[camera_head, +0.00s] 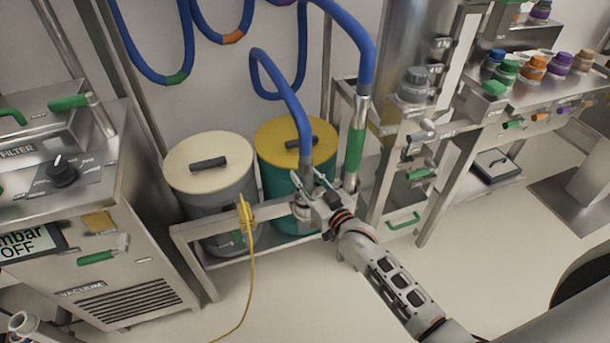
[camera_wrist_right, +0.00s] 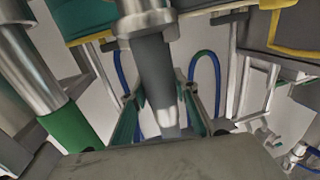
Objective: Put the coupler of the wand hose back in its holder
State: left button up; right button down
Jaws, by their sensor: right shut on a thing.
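The wand hose (camera_head: 283,85) is blue and loops down to a grey coupler (camera_head: 305,147). My right gripper (camera_head: 312,190) is shut on the coupler at the front rail of the bin stand. In the right wrist view, the grey coupler (camera_wrist_right: 155,70) stands between the fingers (camera_wrist_right: 163,105) and meets a metal collar (camera_wrist_right: 148,22). A metal fitting (camera_head: 302,210) shows at the rail just below the gripper; I cannot tell whether the coupler is seated in it. The metal wand (camera_head: 355,145) with a green grip stands upright just right of the gripper. My left gripper is out of view.
A cream-lidded bin (camera_head: 208,165) and a yellow-lidded teal bin (camera_head: 297,135) stand behind the rail (camera_head: 265,211). A yellow clamp (camera_head: 246,215) with a hanging cable is on the rail. A vacuum cabinet (camera_head: 130,290) stands left. Open floor lies in front.

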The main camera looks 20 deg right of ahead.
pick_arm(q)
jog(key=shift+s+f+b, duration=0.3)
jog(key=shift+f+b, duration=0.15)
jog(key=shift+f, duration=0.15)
pick_arm(e)
jog(key=shift+f, duration=1.15)
dwell(0.8)
jog(key=c, duration=1.5)
grip_release()
jog(key=shift+s+f, duration=0.1)
jog(key=shift+f, duration=0.05)
jog(key=v, duration=1.2)
jog(key=shift+a, duration=0.1)
